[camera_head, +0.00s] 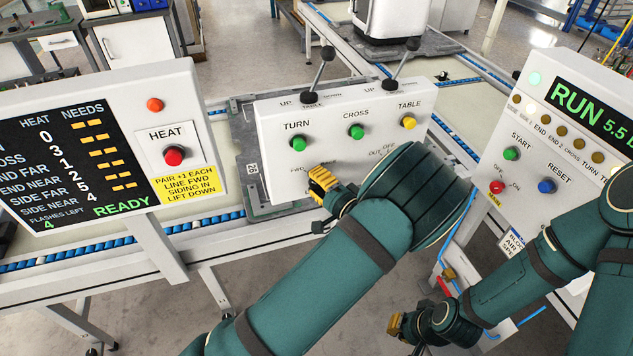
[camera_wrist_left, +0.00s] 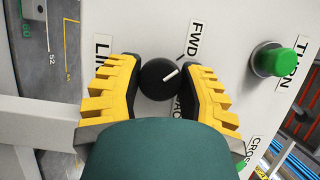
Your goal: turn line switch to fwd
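The line switch (camera_wrist_left: 155,82) is a round black knob with a white pointer mark on the panel. In the left wrist view the mark points right and slightly up, a little below the tick of the FWD label (camera_wrist_left: 194,40). My left gripper (camera_wrist_left: 160,85) has a yellow finger on each side of the knob, and both dark pads appear to touch it. In the head view my left gripper (camera_head: 322,186) is at the lower left of the middle panel (camera_head: 340,140) and hides the knob. My right gripper (camera_head: 395,325) hangs low at the right, its fingers too small to judge.
The middle panel has green TURN (camera_head: 295,142) and CROSS (camera_head: 356,131) buttons, a yellow TABLE button (camera_head: 408,123) and two levers on top. A HEAT board (camera_head: 100,145) stands left. A RUN panel (camera_head: 560,140) with START and RESET buttons stands right, near my right arm.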

